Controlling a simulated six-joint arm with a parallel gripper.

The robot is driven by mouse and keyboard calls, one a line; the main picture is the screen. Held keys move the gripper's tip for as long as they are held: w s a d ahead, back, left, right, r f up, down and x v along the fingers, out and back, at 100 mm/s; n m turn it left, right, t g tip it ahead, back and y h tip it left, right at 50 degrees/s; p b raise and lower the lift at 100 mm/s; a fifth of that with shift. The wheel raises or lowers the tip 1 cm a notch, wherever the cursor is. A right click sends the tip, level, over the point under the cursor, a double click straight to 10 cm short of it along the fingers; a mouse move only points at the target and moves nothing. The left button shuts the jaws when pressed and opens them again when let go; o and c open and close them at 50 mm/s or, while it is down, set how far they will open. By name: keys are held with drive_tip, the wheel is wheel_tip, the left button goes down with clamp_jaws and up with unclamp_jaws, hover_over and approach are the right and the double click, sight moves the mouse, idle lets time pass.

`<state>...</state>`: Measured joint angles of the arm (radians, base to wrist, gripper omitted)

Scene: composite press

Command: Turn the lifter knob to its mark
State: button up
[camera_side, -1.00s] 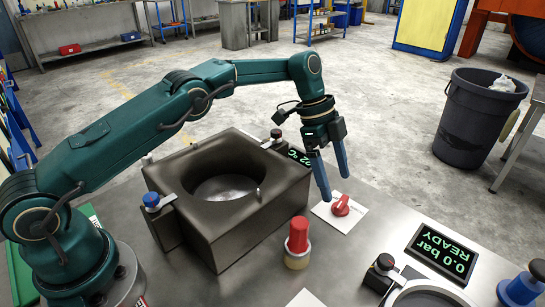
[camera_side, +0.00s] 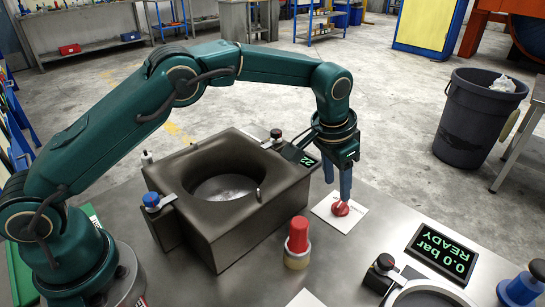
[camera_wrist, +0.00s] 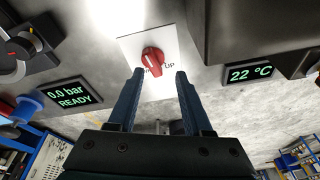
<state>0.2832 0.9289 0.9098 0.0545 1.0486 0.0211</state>
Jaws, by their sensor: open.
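The red lifter knob (camera_side: 340,208) sits on a white plate (camera_side: 341,222) on the metal table, right of the dark press block. In the wrist view the knob (camera_wrist: 152,57) has a pale pointer line, and the plate (camera_wrist: 133,45) carries the word "UP" and other lettering partly hidden by the knob. My gripper (camera_side: 338,190) is directly above the knob and points down. In the wrist view its two blue fingers (camera_wrist: 157,72) are apart with nothing between the tips; the knob lies just beyond them. In the side view one finger overlaps the knob, so contact cannot be told.
The dark press block (camera_side: 280,185) with its round cavity stands left of the knob. A red-topped cylinder (camera_side: 298,240) stands in front. A display reading 0.0 bar READY (camera_side: 441,253) lies to the right. A 22 °C display (camera_wrist: 249,73) shows in the wrist view.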

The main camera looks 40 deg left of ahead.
sight(341, 202)
drive_tip(key=n, duration=0.2)
drive_tip(key=d+n+t+y, duration=0.1)
drive_tip(key=n, duration=0.1)
drive_tip(key=shift+s+r, duration=0.2)
drive_tip(key=shift+r, duration=0.2)
drive_tip(key=shift+s+d+f+n+t, duration=0.3)
drive_tip(key=shift+d+f+n, duration=0.1)
drive_tip(key=shift+n, duration=0.4)
drive_tip(key=shift+x, duration=2.55)
drive_tip(key=shift+c, duration=0.3)
clamp_jaws()
